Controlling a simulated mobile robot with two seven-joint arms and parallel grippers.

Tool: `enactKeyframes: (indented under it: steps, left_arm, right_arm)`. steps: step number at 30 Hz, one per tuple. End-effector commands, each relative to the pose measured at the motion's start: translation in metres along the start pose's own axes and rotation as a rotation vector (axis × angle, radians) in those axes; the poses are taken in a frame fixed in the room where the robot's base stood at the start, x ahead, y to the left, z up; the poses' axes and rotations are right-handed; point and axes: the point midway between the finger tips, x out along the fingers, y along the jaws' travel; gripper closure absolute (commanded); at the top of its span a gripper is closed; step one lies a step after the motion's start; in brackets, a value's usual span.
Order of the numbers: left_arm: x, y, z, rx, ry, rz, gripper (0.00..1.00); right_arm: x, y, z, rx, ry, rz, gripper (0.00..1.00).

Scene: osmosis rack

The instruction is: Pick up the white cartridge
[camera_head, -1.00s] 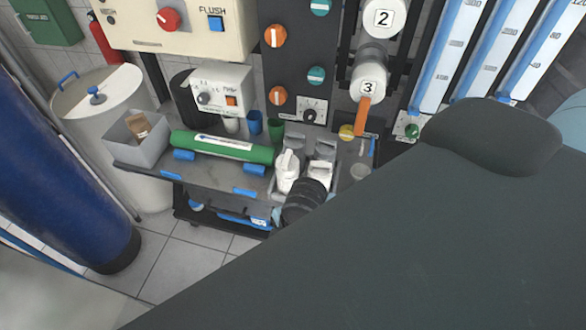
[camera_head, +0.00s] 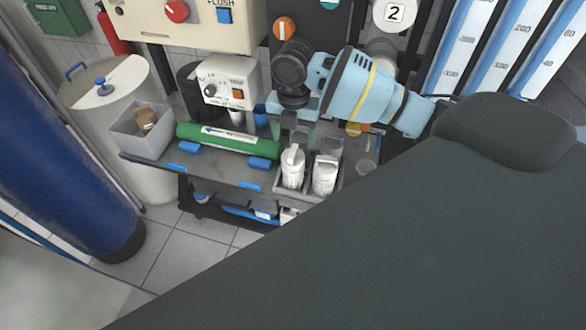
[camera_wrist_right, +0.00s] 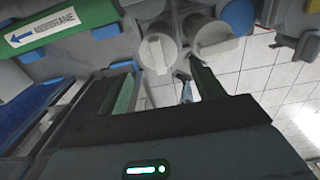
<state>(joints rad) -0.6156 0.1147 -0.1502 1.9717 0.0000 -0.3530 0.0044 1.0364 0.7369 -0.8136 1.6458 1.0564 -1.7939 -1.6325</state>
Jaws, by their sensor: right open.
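Two white cartridges stand side by side in a grey tray (camera_head: 335,192) on the cart; the left cartridge (camera_head: 292,169) and the right cartridge (camera_head: 325,176) both have ridged tops. My right gripper (camera_head: 297,132) is open and empty, just behind and above the tray in the head view. In the right wrist view, its open jaws (camera_wrist_right: 165,88) are spread below two white cartridges (camera_wrist_right: 157,53) (camera_wrist_right: 213,36), with no contact that I can make out. My left gripper is not in view.
A green membrane tube (camera_head: 228,139) lies on blue holders on the cart (camera_head: 212,175). A grey bin (camera_head: 141,132) stands at its left end. A control box (camera_head: 228,83) and panel are behind. Open tiled floor (camera_head: 180,252) lies in front.

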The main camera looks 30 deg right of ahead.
Motion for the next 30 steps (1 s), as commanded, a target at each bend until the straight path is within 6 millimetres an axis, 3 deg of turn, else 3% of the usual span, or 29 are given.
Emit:
enactKeyframes:
  steps: [9,16,24,30]
  left_arm:
    - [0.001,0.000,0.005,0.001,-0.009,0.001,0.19]
    - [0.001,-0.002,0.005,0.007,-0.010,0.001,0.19]
    - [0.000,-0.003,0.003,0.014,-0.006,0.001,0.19]
    - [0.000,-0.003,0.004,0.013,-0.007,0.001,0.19]
  right_arm:
    - [0.024,0.000,-0.001,0.001,0.001,-0.001,0.33]
    - [0.031,0.000,-0.001,0.002,0.000,0.000,0.33]
    - [0.067,0.002,-0.002,0.002,0.000,0.000,0.33]
    - [0.079,0.002,-0.002,0.002,-0.002,0.002,0.33]
